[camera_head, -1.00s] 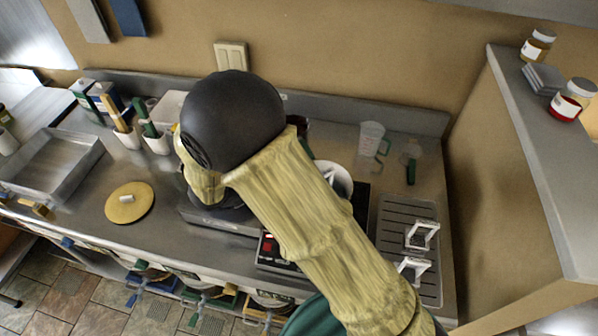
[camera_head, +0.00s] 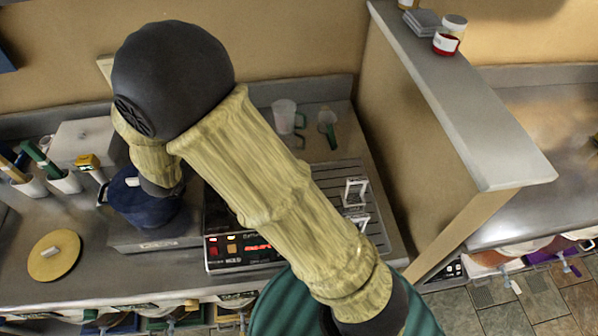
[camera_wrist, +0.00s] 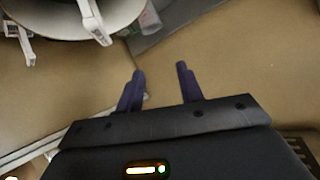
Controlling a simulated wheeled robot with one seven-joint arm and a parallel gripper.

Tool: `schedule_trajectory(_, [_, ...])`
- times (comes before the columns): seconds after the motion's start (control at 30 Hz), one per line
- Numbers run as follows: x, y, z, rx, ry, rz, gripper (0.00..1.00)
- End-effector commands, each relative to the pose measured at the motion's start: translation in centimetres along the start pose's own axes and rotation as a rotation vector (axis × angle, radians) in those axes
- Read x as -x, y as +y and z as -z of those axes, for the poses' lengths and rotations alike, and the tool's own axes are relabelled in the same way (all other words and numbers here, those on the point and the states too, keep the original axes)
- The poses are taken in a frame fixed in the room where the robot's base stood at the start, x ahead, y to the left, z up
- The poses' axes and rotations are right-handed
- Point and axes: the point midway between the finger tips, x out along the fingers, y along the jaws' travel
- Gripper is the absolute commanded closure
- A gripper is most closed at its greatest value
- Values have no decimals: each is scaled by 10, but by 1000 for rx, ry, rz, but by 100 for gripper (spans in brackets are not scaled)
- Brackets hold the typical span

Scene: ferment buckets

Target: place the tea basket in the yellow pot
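My gripper (camera_wrist: 160,69) shows in the wrist view with its two dark purple fingers apart and nothing between them. Behind it is a plain tan surface. A pale round vessel (camera_wrist: 75,15) with white handle-like parts is cut off at the top left of the wrist view; I cannot tell whether it is the tea basket. In the head view my arm hides the gripper. I cannot make out a yellow pot in either view.
A dark blue pot (camera_head: 150,212) stands left of my arm on the steel counter (camera_head: 100,248). A device with a lit red display (camera_head: 258,246) and a slatted drain tray (camera_head: 340,172) are near the arm. A divider ledge (camera_head: 455,110) rises at the right.

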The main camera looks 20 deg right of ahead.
Motion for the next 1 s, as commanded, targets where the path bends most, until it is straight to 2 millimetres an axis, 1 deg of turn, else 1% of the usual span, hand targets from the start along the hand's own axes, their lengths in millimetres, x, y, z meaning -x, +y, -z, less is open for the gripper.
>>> schedule_trajectory(0.03, [-8,0,11,0,-36,50,63])
schedule_trajectory(0.17, [-16,-2,27,39,-144,192,63])
schedule_trajectory(0.27, [-18,5,34,88,-231,281,63])
schedule_trajectory(0.37, [-14,21,38,154,-321,349,63])
schedule_trajectory(0.47, [-8,44,40,232,-412,395,63])
schedule_trajectory(0.57, [1,76,38,323,-507,415,63])
schedule_trajectory(0.67, [12,114,35,421,-600,409,63])
schedule_trajectory(0.7, [17,132,34,463,-638,398,63])
schedule_trajectory(0.77, [24,159,32,522,-692,375,63])
schedule_trajectory(0.8, [29,175,31,560,-723,358,63])
schedule_trajectory(0.83, [32,187,30,584,-744,343,63])
schedule_trajectory(0.9, [38,208,29,632,-783,315,63])
schedule_trajectory(1.0, [42,224,29,667,-811,292,63])
